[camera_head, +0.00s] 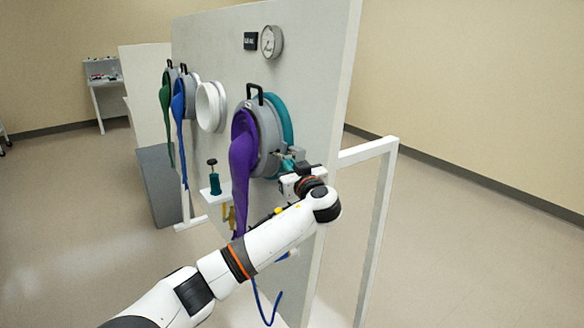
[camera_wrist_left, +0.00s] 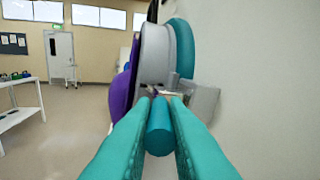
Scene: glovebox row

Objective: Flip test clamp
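The test clamp is at the right side of the grey port ring with the purple glove. Its grey metal body (camera_wrist_left: 202,103) shows in the left wrist view, and its teal cylindrical handle (camera_wrist_left: 160,130) points toward the camera. My left gripper (camera_wrist_left: 160,108) has a teal finger on each side of the handle. My right gripper is in neither view.
A purple glove (camera_head: 243,150) hangs from the port ring (camera_head: 268,130) beside my gripper. Further left are a white port (camera_head: 209,107), a blue glove (camera_head: 178,105) and a green glove (camera_head: 165,100). A gauge (camera_head: 271,41) is above. A white frame post (camera_head: 378,230) stands right.

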